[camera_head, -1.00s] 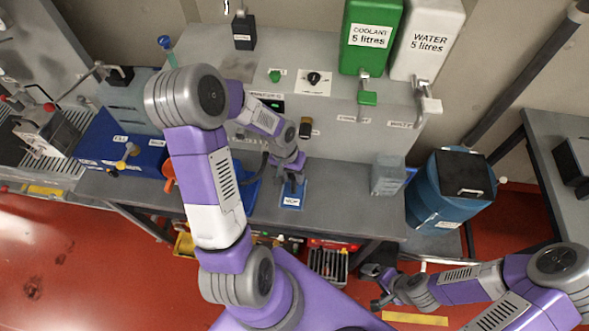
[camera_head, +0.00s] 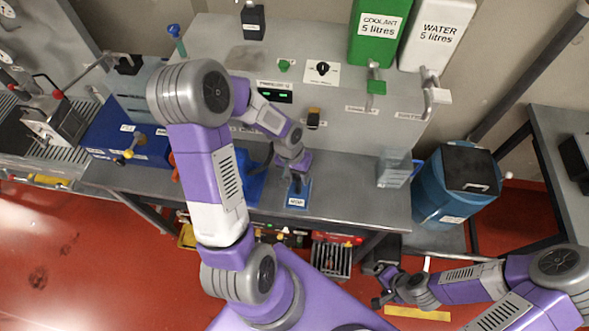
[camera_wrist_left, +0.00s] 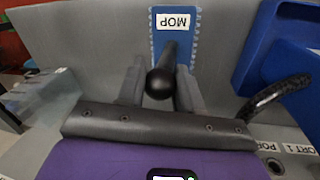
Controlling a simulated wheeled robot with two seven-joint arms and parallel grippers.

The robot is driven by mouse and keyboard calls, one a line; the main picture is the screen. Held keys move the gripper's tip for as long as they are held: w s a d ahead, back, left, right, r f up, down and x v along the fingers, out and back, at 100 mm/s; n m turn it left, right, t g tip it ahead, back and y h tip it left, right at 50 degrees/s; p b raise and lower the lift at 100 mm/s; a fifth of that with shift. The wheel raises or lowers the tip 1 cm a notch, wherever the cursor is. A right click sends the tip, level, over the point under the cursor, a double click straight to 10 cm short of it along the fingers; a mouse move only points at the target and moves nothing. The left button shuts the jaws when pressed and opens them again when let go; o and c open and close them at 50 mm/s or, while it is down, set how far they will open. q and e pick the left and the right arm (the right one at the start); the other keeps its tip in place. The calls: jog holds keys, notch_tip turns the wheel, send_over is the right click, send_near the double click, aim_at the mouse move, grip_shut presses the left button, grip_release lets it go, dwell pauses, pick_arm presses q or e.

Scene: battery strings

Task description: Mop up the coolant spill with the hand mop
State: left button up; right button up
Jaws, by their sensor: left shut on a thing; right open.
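The hand mop (camera_head: 298,198) has a flat blue pad with a white MOP label and a dark upright handle. It rests on the grey bench top. In the left wrist view its blue pad (camera_wrist_left: 191,48) lies beyond the fingers, and the black handle with its round knob stands between them. My left gripper (camera_head: 297,179) is shut on the handle; its fingers also show in the left wrist view (camera_wrist_left: 161,72). My right gripper (camera_head: 377,286) is open and empty, low over the floor. Dark spots (camera_head: 38,277) mark the red floor at left; I cannot tell whether they are coolant.
A clear container (camera_head: 394,169) stands at the bench's right end, beside a blue drum (camera_head: 440,188). Green coolant (camera_head: 375,42) and white water (camera_head: 432,45) tanks stand behind. The bench between mop and clear container is free.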

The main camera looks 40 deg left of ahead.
pick_arm(q)
jog(key=shift+s+d+r, duration=0.25)
jog(key=shift+s+d, duration=0.05)
jog(key=shift+s, duration=0.35)
notch_tip(320, 180, up, 2)
jog(key=shift+p, duration=0.6)
jog(key=shift+w+r+p, duration=0.25)
jog(key=shift+r+p, duration=0.65)
jog(key=shift+r, duration=0.2)
jog(key=shift+r+p, duration=1.3)
jog(key=shift+r, duration=0.5)
jog(key=shift+s, duration=0.1)
pick_arm(e)
jog(key=r, duration=0.5)
jog(key=shift+s+a+r, duration=0.25)
jog(key=shift+s, duration=0.05)
pick_arm(q)
jog(key=shift+f, duration=0.1)
pick_arm(e)
jog(key=shift+f, duration=0.15)
